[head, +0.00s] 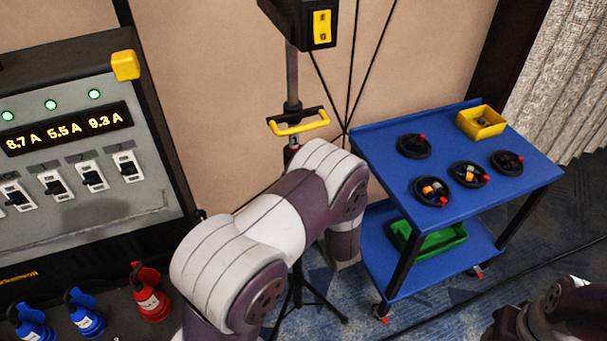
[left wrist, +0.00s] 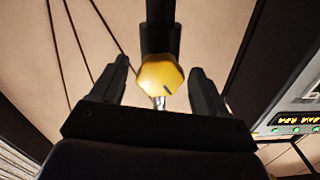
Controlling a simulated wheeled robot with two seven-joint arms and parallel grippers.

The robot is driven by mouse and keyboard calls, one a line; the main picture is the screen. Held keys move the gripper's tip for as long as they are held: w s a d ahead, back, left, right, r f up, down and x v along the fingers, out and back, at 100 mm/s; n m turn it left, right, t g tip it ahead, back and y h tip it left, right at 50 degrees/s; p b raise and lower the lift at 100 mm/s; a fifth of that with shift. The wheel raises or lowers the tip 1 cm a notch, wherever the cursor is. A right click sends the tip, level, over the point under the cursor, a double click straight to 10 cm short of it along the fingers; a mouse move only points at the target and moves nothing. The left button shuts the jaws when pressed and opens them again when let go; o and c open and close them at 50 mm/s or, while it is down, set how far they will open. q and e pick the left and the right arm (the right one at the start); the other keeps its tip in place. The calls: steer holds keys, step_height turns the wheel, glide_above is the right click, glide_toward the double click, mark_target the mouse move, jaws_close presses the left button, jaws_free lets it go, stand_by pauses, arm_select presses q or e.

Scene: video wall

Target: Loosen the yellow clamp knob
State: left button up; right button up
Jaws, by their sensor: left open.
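The yellow clamp knob (left wrist: 160,75) shows in the left wrist view as a lobed knob with a dark mark, at a black collar on the dark pole (left wrist: 160,30). My left gripper (left wrist: 162,88) is open, with one finger on each side of the knob in the picture and gaps on both sides. I cannot tell how far the knob is in depth from the fingertips. In the head view my left arm covers the lower pole, and the knob and left gripper are hidden. My right gripper is out of view.
The stand has a yellow handle (head: 298,122) and a box on top (head: 304,22). A power panel (head: 65,225) with lit readouts and red and blue plugs is at the left.

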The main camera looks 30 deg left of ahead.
arm_select(q)
steer(key=shift+w+a, duration=0.15)
steer(key=shift+w, duration=0.05)
steer(key=shift+c, duration=0.2)
steer(key=c, duration=1)
